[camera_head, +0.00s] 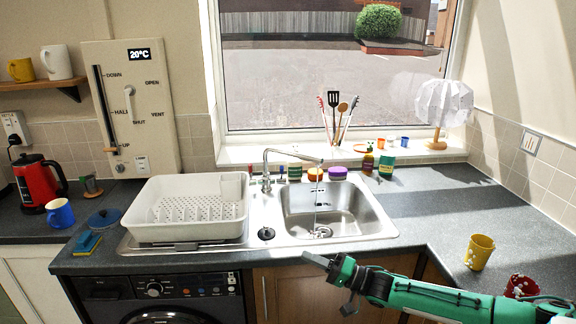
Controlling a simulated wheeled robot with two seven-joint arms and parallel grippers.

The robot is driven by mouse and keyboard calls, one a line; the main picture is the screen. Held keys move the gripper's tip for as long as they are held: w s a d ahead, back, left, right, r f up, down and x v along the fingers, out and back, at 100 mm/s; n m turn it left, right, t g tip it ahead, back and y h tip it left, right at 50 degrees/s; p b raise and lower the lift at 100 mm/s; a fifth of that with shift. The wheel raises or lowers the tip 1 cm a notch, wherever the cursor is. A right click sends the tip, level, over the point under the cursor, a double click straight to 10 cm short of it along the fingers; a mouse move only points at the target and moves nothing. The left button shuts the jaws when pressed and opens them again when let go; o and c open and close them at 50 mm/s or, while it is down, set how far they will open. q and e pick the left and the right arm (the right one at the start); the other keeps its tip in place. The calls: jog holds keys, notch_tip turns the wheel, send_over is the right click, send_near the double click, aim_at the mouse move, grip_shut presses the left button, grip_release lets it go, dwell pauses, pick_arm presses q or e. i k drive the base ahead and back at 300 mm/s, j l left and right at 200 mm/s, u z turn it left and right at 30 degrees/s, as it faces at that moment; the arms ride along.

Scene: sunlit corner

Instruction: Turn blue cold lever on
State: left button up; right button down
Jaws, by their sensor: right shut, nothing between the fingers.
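The chrome tap (266,170) stands behind the steel sink (388,222), its spout reaching right over the basin. A thin pale stream, which looks like running water, drops from the spout to the drain. Small handles stand on both sides of the tap's base; they are too small for me to tell for certain which is the blue cold lever. My right gripper (312,259) is shut and empty, in front of the sink near the counter's front edge, well short of the tap. My left gripper is not in view.
A white dish rack (187,234) sits left of the tap. Jars (337,173) and bottles stand behind the basin. The counter right of the sink is mostly clear.

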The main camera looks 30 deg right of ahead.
aim_at(282, 180)
jog(key=i+l, duration=1.45)
jog(key=l, duration=0.1)
